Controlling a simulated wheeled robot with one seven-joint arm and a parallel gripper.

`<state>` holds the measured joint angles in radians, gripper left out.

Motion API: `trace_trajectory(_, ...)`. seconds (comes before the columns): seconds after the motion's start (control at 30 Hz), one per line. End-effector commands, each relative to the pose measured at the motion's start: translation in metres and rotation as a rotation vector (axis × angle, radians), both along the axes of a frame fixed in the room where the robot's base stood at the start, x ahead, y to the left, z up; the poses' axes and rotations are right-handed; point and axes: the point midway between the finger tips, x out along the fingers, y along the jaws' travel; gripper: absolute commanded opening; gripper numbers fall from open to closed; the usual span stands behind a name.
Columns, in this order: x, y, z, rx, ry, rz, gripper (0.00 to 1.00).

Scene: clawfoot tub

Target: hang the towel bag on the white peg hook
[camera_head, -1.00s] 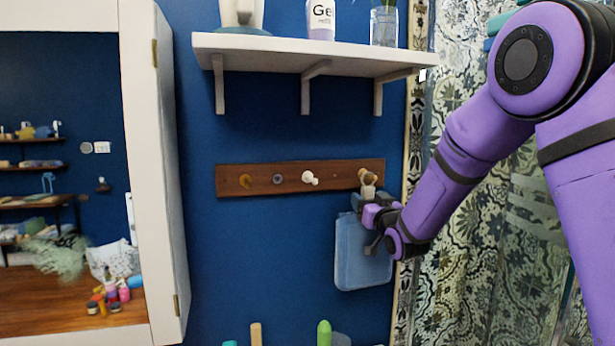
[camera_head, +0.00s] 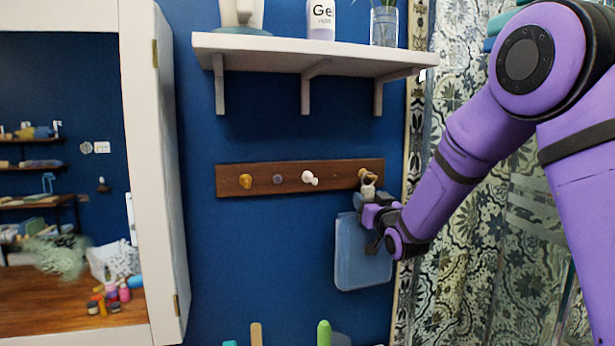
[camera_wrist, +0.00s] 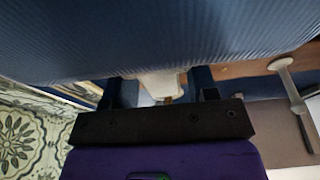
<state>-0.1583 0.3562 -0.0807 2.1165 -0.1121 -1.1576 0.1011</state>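The blue towel bag (camera_head: 362,258) hangs flat and upright below my gripper (camera_head: 370,207), in front of the blue wall. A beige loop or tab (camera_head: 368,190) rises above the gripper at the rack's right end. In the wrist view the beige piece (camera_wrist: 162,84) fills the space between my two fingers, and ribbed blue cloth (camera_wrist: 150,35) covers the top. The white peg hook (camera_head: 310,178) is bare, to the left of the gripper on the wooden rack (camera_head: 345,174). The bag is apart from the white peg.
The rack also bears an ochre peg (camera_head: 245,181), a grey peg (camera_head: 279,179) and a brown peg (camera_head: 364,174) partly behind the loop. A white shelf (camera_head: 290,55) is above. A white-framed mirror cabinet (camera_head: 145,150) stands left. Patterned curtain (camera_head: 470,240) lies right.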

Motion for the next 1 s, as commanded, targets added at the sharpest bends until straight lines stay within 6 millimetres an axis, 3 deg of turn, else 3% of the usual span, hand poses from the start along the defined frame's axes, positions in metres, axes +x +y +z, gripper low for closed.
trace_trajectory(0.03,0.000,0.000,0.000,0.000,0.000,0.000,0.41)
trace_trajectory(0.2,0.000,0.000,0.000,0.000,0.000,0.000,0.02)
trace_trajectory(0.23,0.000,0.000,0.000,0.000,-0.001,0.000,0.34)
trace_trajectory(0.37,0.000,0.000,0.000,0.000,-0.001,0.000,0.04)
trace_trajectory(0.4,0.000,0.000,0.000,0.000,-0.001,0.000,0.00)
trace_trajectory(1.0,-0.004,-0.001,0.012,0.000,-0.002,0.001,0.00)
